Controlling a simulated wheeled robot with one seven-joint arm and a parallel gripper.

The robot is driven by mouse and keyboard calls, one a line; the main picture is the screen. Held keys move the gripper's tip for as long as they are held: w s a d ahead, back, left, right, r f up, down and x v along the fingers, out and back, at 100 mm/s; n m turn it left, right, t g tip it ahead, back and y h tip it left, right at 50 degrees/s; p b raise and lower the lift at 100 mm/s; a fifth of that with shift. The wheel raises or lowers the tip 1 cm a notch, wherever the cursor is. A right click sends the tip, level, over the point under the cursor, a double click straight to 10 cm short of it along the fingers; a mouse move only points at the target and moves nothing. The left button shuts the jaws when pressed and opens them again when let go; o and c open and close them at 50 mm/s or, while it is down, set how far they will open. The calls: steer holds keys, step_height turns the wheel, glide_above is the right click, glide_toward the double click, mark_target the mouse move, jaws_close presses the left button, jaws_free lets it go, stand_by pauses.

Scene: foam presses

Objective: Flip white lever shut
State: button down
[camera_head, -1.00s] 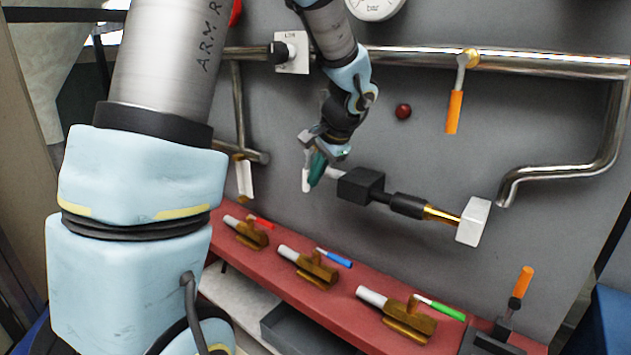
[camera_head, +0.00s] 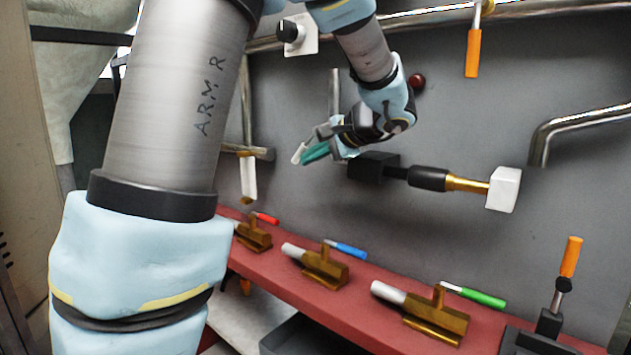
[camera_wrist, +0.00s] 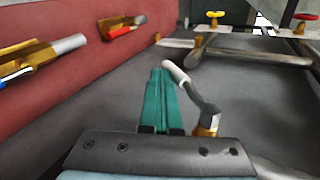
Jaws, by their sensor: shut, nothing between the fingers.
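The white lever (camera_wrist: 178,75) has a white grip on a bent grey arm, with a brass piece (camera_wrist: 205,128) at its base. In the wrist view it stands just right of my gripper (camera_wrist: 160,76), whose teal fingers are shut and empty. The grip lies close beside the fingertips; I cannot tell whether they touch. In the head view the white grip (camera_head: 299,153) shows tilted, left of the teal fingers of my gripper (camera_head: 308,155). The rest of the lever and its pivot are hidden behind my gripper there.
A black block with a white-ended plunger (camera_head: 502,189) sticks out right of my gripper. Below, a red ledge (camera_head: 290,280) carries brass valves with red, blue and green handles. Another white handle (camera_head: 248,178) hangs from a pipe at left. Orange levers (camera_head: 473,53) are at right.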

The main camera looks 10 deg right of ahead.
mark_target(306, 142)
steer(key=w+a+t+y+b, duration=0.1)
steer(key=b, duration=0.2)
steer(key=w+a+t+y+b, duration=0.1)
steer(key=b, duration=0.2)
steer(key=shift+r, duration=0.35)
steer(key=shift+w+a+r+b, duration=0.2)
steer(key=shift+r+b, duration=0.15)
steer(key=shift+r, duration=0.1)
steer(key=shift+w+a+r+b, duration=0.15)
steer(key=shift+r+b, duration=0.2)
steer(key=shift+r, duration=0.1)
steer(key=shift+w+a+r, duration=0.1)
steer(key=shift+w+r, duration=0.05)
steer(key=shift+r, duration=0.25)
steer(key=v, duration=1)
steer(key=shift+s+d+f, duration=0.25)
steer(key=shift+s, duration=0.15)
